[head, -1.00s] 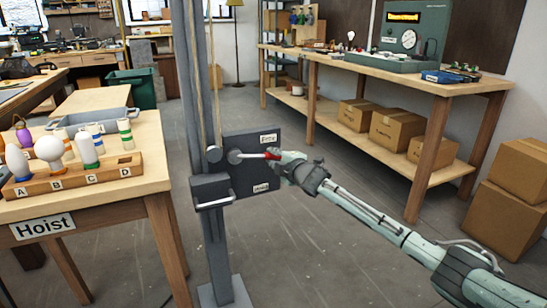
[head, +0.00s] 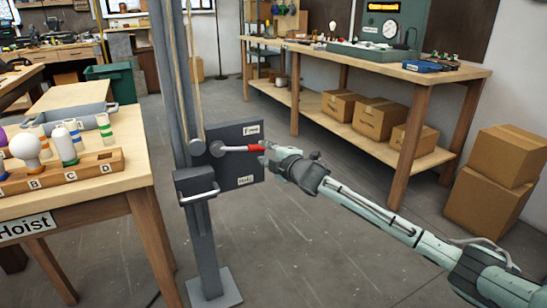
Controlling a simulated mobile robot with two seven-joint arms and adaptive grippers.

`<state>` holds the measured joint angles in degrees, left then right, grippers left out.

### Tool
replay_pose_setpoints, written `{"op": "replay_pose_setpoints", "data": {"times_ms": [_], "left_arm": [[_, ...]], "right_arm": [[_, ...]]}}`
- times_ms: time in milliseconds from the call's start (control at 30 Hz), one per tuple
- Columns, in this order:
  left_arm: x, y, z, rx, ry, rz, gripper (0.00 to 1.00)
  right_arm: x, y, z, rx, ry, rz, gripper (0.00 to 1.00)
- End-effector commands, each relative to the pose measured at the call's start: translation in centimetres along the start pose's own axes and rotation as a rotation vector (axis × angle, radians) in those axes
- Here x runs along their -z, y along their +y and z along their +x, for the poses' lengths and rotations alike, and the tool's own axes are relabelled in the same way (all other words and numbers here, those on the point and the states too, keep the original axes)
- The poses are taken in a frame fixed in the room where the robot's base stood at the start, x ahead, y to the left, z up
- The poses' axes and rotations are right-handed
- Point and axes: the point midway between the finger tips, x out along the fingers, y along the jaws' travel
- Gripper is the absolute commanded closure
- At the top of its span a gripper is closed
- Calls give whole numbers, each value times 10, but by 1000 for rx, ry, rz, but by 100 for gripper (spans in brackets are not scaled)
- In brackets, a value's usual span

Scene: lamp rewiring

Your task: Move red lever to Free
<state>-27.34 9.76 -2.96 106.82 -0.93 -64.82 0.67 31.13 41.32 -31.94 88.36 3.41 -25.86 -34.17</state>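The red lever (head: 255,148) is a pale rod with a red grip. It sticks out roughly level to the right from its round pivot on the dark panel (head: 225,165) of the hoist post. A label reading Free (head: 251,130) is at the panel's top right, above the lever. A second label (head: 245,180) sits below, too small to read surely. My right gripper (head: 265,150) is at the outer end of the red grip, with its fingertips close around or against it. Whether they close on it cannot be told. My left gripper is not in view.
The wooden Hoist table (head: 125,178) stands left of the post, with a rack (head: 100,164) of lettered slots holding bulbs and tubes. A long bench (head: 400,68) stands behind at right, with stacked cartons (head: 490,180) nearby.

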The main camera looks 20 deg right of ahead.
Motion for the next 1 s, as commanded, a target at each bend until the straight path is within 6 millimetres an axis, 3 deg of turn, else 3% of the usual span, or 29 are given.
{"op": "replay_pose_setpoints", "data": {"times_ms": [100,333,900,1000], "left_arm": [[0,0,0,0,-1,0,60],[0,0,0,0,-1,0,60],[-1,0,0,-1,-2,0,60],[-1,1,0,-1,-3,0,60]], "right_arm": [[0,-2,-26,2,1,-3,71],[0,0,-56,0,0,-1,71],[0,0,-61,0,0,0,71],[1,-12,-62,17,-7,24,71]]}}
